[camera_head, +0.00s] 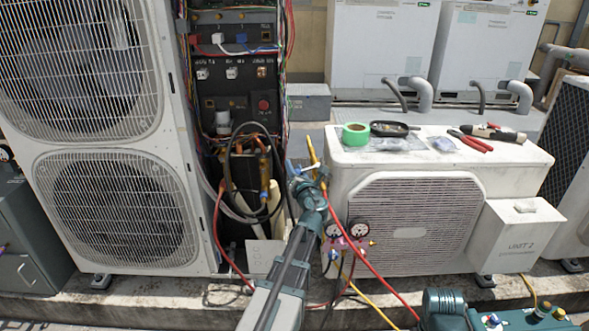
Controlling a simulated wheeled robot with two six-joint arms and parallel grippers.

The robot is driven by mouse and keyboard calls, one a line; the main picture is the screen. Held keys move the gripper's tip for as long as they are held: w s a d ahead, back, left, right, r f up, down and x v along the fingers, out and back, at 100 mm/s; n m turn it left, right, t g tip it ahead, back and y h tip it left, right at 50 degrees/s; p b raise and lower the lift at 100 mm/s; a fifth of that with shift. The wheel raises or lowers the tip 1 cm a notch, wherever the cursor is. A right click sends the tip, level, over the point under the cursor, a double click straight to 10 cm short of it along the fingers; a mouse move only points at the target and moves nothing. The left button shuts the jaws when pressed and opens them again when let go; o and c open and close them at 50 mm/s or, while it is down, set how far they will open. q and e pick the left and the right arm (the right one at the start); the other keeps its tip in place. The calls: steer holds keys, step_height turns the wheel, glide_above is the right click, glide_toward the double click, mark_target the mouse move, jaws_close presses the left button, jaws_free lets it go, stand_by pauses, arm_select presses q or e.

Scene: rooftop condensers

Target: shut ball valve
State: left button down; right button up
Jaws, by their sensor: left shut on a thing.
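My left gripper (304,179) reaches up from the bottom centre, in front of the gap between the tall open unit and the small condenser. It is shut on what looks like the ball valve's lever; the fingertips and valve body are small and partly hidden there. A small blue part (290,168) shows at the left of the fingertips, and a yellow hose end (313,151) rises just behind them. I cannot tell the lever's angle. My right gripper is not in view.
A pink gauge manifold (347,243) with red and yellow hoses hangs right beside my left wrist. Tape (356,134), red pliers (472,143) and other tools lie on the small condenser (345,185). A teal machine (520,320) stands at the lower right. Black cables loop behind the gripper.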

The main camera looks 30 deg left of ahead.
arm_select(q)
steer(key=shift+w+a+r+m+h, duration=0.1)
steer(key=shift+w+r+m+h, duration=0.05)
steer(key=shift+m+h, duration=0.2)
steer(key=c, duration=0.5)
jaws_free()
steer(key=shift+t, duration=0.3)
